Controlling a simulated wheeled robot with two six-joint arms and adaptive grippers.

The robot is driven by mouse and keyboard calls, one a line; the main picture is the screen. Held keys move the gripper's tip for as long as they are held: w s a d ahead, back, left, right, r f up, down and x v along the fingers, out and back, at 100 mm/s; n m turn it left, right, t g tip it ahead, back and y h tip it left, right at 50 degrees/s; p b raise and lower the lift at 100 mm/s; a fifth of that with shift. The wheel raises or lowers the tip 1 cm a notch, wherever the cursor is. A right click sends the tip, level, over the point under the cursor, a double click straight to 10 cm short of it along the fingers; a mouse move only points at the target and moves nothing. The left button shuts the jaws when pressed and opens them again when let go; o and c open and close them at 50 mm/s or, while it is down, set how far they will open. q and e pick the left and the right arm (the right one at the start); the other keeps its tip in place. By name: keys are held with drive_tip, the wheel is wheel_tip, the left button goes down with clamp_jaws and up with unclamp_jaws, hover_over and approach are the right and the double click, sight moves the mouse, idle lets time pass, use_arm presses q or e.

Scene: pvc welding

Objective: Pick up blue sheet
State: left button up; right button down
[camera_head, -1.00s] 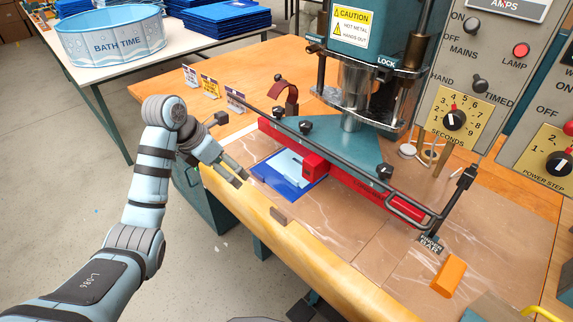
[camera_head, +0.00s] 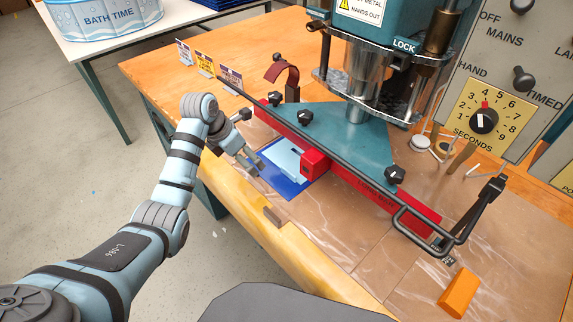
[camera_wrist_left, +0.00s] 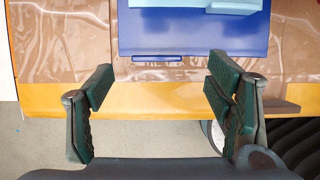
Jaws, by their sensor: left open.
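The blue sheet (camera_head: 290,187) lies flat on the bench, partly under the press bar. A light blue piece (camera_head: 284,156) lies on top of it, beside the red block. In the left wrist view the blue sheet (camera_wrist_left: 195,42) is at the top, with the light blue piece (camera_wrist_left: 165,18) on it. My left gripper (camera_head: 253,163) is at the sheet's left edge, near the bench front. In the wrist view its two fingers (camera_wrist_left: 160,85) are apart with nothing between them, short of the sheet's near edge. My right gripper is not in view.
The press has a teal plate (camera_head: 345,140) and a red bar (camera_head: 375,195) across the sheet's far side. A small brown block (camera_head: 272,215) sits at the bench's front edge. An orange block (camera_head: 459,292) lies at the right. Small signs (camera_head: 204,62) stand behind my gripper.

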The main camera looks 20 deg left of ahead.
sight(272, 174)
use_arm(q)
drive_tip(key=x, duration=0.3)
drive_tip(key=b+x, duration=0.1)
drive_tip(key=shift+w+a+f, duration=0.1)
drive_tip(key=shift+a+f, duration=0.1)
drive_tip(key=shift+f, duration=0.2)
drive_tip(key=shift+r, duration=0.1)
drive_tip(key=c, duration=1.6)
drive_tip(key=shift+c, duration=0.2)
